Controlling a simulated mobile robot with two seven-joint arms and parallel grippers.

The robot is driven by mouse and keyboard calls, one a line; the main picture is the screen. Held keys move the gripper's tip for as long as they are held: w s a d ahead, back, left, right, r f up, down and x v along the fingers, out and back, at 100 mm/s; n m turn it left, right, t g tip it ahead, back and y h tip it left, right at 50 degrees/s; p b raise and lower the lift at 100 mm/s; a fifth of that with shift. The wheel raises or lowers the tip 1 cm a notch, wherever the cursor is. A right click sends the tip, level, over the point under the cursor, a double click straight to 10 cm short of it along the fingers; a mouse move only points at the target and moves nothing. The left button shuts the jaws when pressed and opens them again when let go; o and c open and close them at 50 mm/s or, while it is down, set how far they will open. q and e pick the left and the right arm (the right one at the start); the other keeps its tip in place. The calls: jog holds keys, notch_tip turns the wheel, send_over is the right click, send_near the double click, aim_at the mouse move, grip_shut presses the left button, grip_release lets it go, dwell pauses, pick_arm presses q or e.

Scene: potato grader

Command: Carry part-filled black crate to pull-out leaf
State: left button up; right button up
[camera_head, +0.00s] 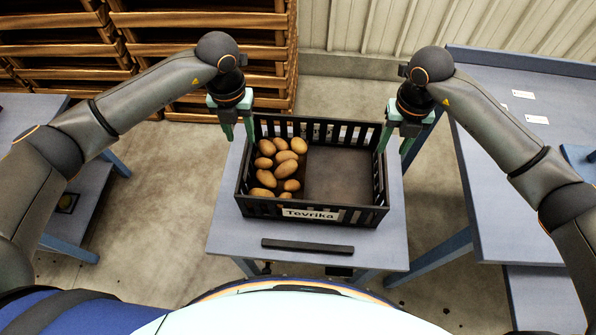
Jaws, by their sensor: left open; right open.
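The black crate (358,215) stands upright on a small blue-grey leaf (228,234) in the middle of the view. Several potatoes lie in its left part, and a bare dark floor shows in its right part. A white label on its near wall reads "Tovrika". My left gripper (238,138) is open at the crate's far left corner. My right gripper (395,150) is open at the far right corner. The fingers point down close to the crate's ends; I cannot tell whether they touch it or straddle the walls.
A dark bar (307,247) lies on the leaf in front of the crate. A blue-grey table (515,190) with white labels stands at the right. Another bench (25,115) is at the left. Stacked wooden crates (200,55) stand behind at the left.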

aim_at(248, 162)
pick_arm(q)
notch_tip(248, 162, down, 11)
jog(key=shift+r, duration=0.1)
pick_arm(e)
notch_tip(248, 162, down, 11)
jog(key=shift+r, duration=0.15)
pick_arm(q)
grip_shut()
pick_arm(e)
grip_shut()
dwell(0.7)
pick_arm(q)
jog(key=shift+w+r, duration=0.15)
jog(key=shift+r, duration=0.1)
pick_arm(e)
jog(key=shift+w+r, duration=0.15)
jog(key=shift+r, duration=0.1)
